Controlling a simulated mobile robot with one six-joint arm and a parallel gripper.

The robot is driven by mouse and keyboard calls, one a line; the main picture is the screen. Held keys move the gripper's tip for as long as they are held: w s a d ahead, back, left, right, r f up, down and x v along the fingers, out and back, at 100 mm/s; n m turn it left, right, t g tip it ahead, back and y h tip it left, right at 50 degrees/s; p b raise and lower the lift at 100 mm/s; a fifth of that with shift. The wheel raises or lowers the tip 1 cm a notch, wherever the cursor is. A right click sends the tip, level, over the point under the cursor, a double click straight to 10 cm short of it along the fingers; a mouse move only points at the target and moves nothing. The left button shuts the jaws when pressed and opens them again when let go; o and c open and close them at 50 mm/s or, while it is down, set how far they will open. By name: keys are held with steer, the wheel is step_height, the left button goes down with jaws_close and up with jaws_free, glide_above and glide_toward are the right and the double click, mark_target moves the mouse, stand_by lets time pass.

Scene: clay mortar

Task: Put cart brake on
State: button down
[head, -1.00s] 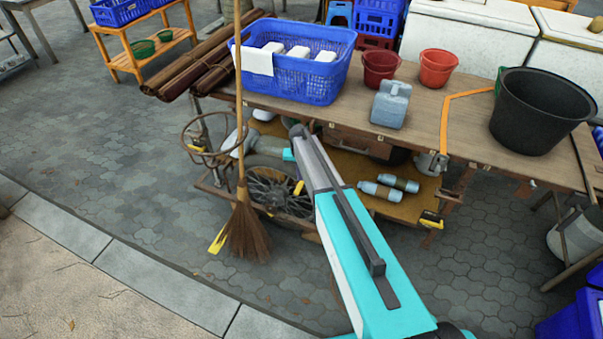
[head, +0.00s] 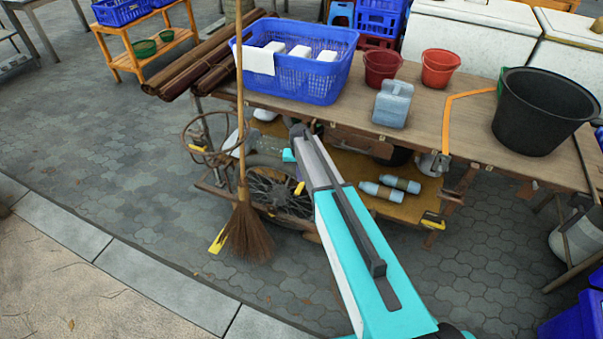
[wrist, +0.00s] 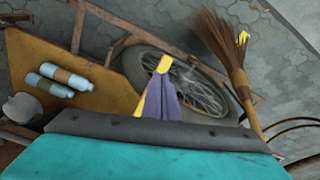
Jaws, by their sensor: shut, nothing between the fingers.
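The wooden cart (head: 350,117) stands ahead, with a spoked wheel (head: 275,190) under its left part; the wheel also shows in the wrist view (wrist: 190,85). A yellow-ended lever (head: 299,188), which looks like the brake, is beside the wheel. In the wrist view its yellow end (wrist: 164,63) shows just beyond my gripper (wrist: 164,78). My gripper's purple-grey fingers are together and empty, in front of the wheel and partly covering the yellow part. I cannot tell whether they touch it. In the head view my arm hides most of the gripper.
A broom (head: 246,232) leans upright at the cart's left end, near the wheel. Two bottles (head: 381,192) lie on the lower shelf. A blue basket (head: 325,88), a jerrycan (head: 392,104) and a black tub (head: 540,115) stand on top. Paving in front is clear.

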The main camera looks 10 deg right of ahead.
step_height(320, 180, up, 12)
steer(key=s+b, duration=0.1)
steer(key=b, duration=0.1)
steer(key=shift+s+a+r, duration=0.2)
steer(key=shift+r, duration=0.05)
stand_by(0.7)
steer(key=s+d+f+g, duration=0.2)
steer(key=s+f+g, duration=0.2)
steer(key=s+f, duration=1.8)
steer(key=s+f+n+g, duration=0.1)
steer(key=s+f, duration=0.2)
steer(key=s, duration=1.2)
steer(key=s+f+n+g, duration=0.2)
steer(key=s, duration=1.3)
steer(key=shift+s+a+f, duration=0.2)
steer(key=shift+s+f, duration=0.1)
steer(key=shift+f, duration=0.1)
